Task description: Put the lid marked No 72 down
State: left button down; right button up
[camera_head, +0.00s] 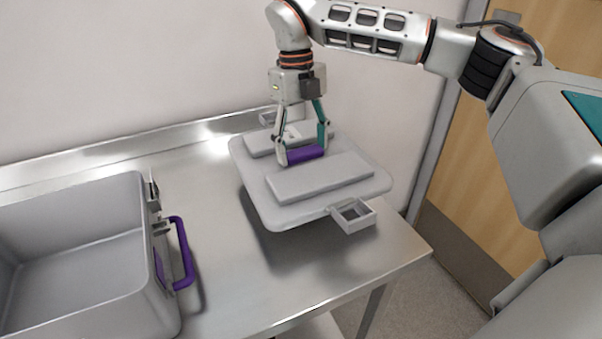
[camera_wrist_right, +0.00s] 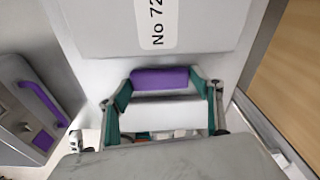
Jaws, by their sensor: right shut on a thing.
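The grey lid (camera_head: 336,190) has raised panels, a purple handle (camera_head: 305,154) in the middle and a square loop at each end. In the right wrist view its label reads "No 72" (camera_wrist_right: 157,22). My right gripper (camera_head: 302,156) is shut on the purple handle and holds the lid over the right part of the steel table. A shadow lies below the lid's near edge, so it looks a little above the table top. In the right wrist view, the purple handle (camera_wrist_right: 160,78) sits between the fingers. My left gripper is not in view.
A grey open bin (camera_head: 75,250) with a purple side handle (camera_head: 182,252) and a metal latch stands at the left of the steel table (camera_head: 225,290). A raised back edge and wall lie behind. The table ends at the right, near a wooden door (camera_head: 480,180).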

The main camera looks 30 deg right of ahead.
jog(key=shift+f, duration=1.5)
notch_tip(320, 180, down, 4)
jog(key=shift+r+b, duration=0.1)
jog(key=shift+b, duration=0.45)
jog(key=shift+f, duration=0.2)
